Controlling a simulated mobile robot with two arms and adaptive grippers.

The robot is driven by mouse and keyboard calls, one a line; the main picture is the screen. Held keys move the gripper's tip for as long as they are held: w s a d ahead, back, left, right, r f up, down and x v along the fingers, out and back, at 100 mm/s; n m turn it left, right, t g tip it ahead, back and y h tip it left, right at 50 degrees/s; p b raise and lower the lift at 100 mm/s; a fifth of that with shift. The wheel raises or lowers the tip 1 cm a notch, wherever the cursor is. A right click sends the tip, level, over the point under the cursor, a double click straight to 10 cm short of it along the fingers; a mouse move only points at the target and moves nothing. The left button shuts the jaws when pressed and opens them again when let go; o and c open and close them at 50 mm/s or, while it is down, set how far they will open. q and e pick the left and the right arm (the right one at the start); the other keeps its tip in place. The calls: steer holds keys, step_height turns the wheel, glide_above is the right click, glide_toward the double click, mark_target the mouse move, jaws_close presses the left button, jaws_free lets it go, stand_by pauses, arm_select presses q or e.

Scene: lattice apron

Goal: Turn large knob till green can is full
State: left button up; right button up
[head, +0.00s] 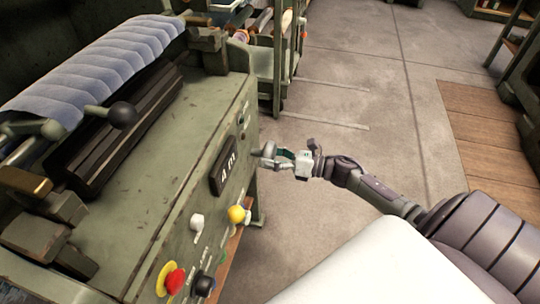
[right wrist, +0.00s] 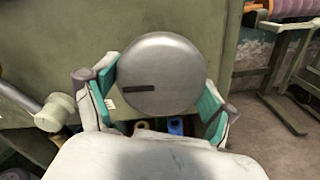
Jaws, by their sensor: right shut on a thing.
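The large knob (right wrist: 160,75) is a round silver disc on the green machine's side, with a dark mark running from near its middle toward the left. My right gripper (right wrist: 158,92) is shut on it, its teal-padded fingers at the knob's left and right sides. In the head view the right gripper (head: 278,157) reaches the machine's front from the right, and the knob (head: 267,149) shows small between its fingers. I cannot make out a green can in either view. My left gripper is not in view.
The green machine (head: 150,210) carries a dark display (head: 223,170) with white characters, a red button (head: 174,280) on yellow, a yellow knob (head: 237,214) and a white switch (head: 197,222). A shelf rack (head: 279,60) stands behind. Open concrete floor (head: 360,70) lies to the right.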

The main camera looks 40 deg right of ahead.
steer(key=m+p, duration=0.1)
steer(key=m, duration=0.3)
steer(key=shift+r+m+p, duration=0.2)
steer(key=shift+m+p, duration=0.1)
steer(key=shift+p, duration=0.05)
steer(key=m+p, duration=0.2)
steer(key=m, duration=0.5)
steer(key=shift+r+p, duration=0.1)
steer(key=shift+p, duration=0.3)
steer(key=m+p, duration=0.2)
steer(key=m, duration=0.5)
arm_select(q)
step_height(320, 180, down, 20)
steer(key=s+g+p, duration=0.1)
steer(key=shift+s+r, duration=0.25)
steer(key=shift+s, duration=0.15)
arm_select(e)
steer(key=shift+m, duration=2.5)
steer(key=o, duration=1)
steer(key=shift+c, duration=0.2)
